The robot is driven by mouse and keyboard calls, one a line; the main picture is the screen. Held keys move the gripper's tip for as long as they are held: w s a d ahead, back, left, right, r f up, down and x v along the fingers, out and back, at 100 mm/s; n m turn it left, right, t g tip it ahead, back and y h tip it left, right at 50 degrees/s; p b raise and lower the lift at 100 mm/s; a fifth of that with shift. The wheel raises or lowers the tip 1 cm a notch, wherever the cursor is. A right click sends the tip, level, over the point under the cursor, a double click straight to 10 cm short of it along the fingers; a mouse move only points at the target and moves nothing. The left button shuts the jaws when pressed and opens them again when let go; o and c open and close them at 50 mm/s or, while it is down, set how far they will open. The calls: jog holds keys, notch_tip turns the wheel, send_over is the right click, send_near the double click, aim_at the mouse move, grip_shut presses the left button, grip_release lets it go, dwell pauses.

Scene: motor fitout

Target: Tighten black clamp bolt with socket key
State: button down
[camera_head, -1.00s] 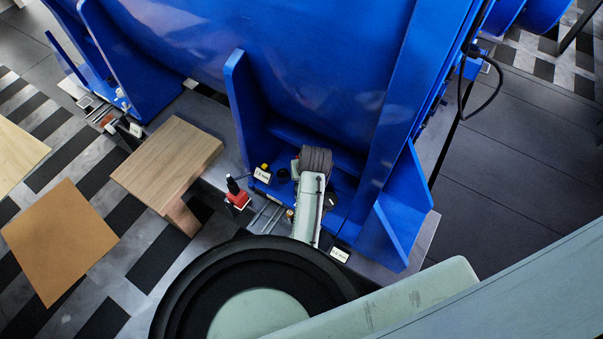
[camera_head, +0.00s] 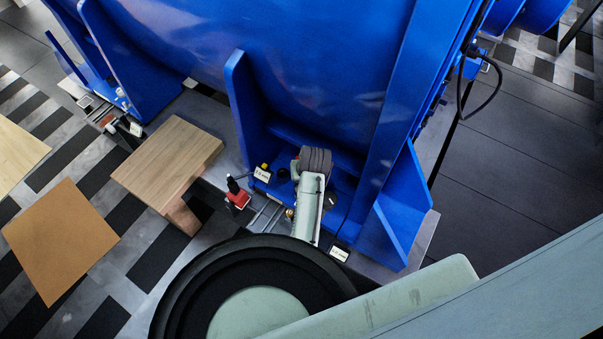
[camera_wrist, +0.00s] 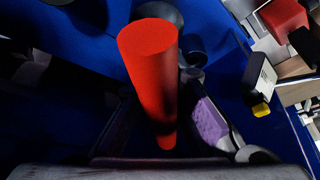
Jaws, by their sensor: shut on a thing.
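In the wrist view a red cylinder (camera_wrist: 150,65), which looks like the socket key's handle, stands between the fingers of my gripper (camera_wrist: 165,138). The gripper is shut on it. Its lower end runs down between the fingers, and any socket is hidden. A dark round piece (camera_wrist: 160,14) shows behind its top, and a short dark cylinder (camera_wrist: 195,48) stands just right of it on the blue base. I cannot tell which dark part is the black clamp bolt.
The big blue motor housing (camera_head: 310,70) rises behind, with an upright blue rib (camera_head: 238,105) to the left. A red block with a black handle (camera_head: 238,198) and a yellow-topped part (camera_head: 264,167) stand left of my wrist. A wooden board (camera_head: 168,165) lies further left.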

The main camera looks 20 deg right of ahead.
jog(key=shift+f+b, duration=0.65)
jog(key=shift+f, duration=0.55)
jog(key=shift+r, duration=0.1)
dwell(0.4)
jog(key=shift+r+m+h+p, duration=0.1)
jog(key=shift+m+h+p, duration=0.2)
jog(key=shift+m+p, duration=0.5)
jog(key=shift+d+m+h+p, duration=0.15)
jog(key=shift+m+h+p, duration=0.2)
jog(key=shift+m, duration=0.25)
